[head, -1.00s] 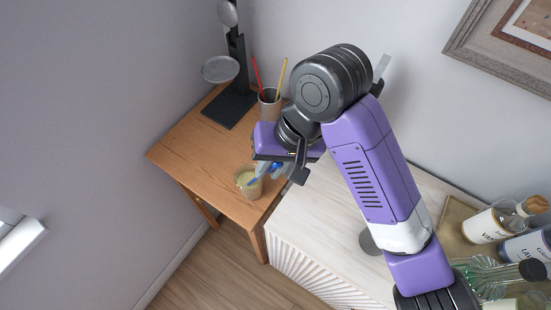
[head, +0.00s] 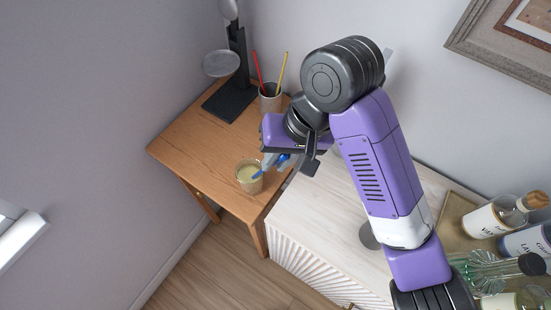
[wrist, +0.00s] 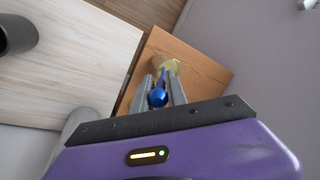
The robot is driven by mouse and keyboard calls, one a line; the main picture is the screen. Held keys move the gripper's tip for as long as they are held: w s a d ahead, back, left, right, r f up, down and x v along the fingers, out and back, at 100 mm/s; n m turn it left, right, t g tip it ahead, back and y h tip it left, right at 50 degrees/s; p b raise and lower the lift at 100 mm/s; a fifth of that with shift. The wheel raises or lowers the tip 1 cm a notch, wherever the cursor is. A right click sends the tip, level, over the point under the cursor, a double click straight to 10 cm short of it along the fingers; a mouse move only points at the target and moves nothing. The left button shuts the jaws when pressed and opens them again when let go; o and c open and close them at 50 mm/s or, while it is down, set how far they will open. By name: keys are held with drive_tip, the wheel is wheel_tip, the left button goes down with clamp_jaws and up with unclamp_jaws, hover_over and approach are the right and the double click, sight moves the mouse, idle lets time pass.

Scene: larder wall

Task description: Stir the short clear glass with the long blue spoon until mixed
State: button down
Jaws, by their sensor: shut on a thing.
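The short clear glass (head: 248,181) holds a pale yellow-green liquid and stands upright near the front edge of the wooden table. It also shows beyond the fingers in the wrist view (wrist: 172,64). My gripper (head: 285,160) is shut on the long blue spoon (head: 259,174), beside and a little above the glass. In the wrist view the blue spoon (wrist: 158,96) sits between the two grey fingers and points toward the glass. The spoon's lower end reaches the glass's opening; I cannot tell how deep it goes.
A cup (head: 270,98) with a red and a yellow stick stands behind my gripper. A black stand (head: 232,98) with a round plate is at the back left. The pale cabinet (head: 318,215) adjoins the table, with a tray of bottles (head: 495,218) at right.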

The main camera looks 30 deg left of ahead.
drive_tip(key=shift+a, duration=0.1)
idle(0.3)
drive_tip(key=shift+w+r, duration=0.1)
drive_tip(key=shift+r, duration=0.35)
drive_tip(key=shift+s+d+v, duration=0.2)
drive_tip(key=shift+s+v, duration=0.05)
drive_tip(key=shift+v, duration=1.15)
drive_tip(key=shift+s+d+v, duration=0.2)
drive_tip(key=shift+v, duration=1.2)
drive_tip(key=shift+s+d+v, duration=0.25)
drive_tip(key=shift+v, duration=1.1)
drive_tip(key=shift+f, duration=0.1)
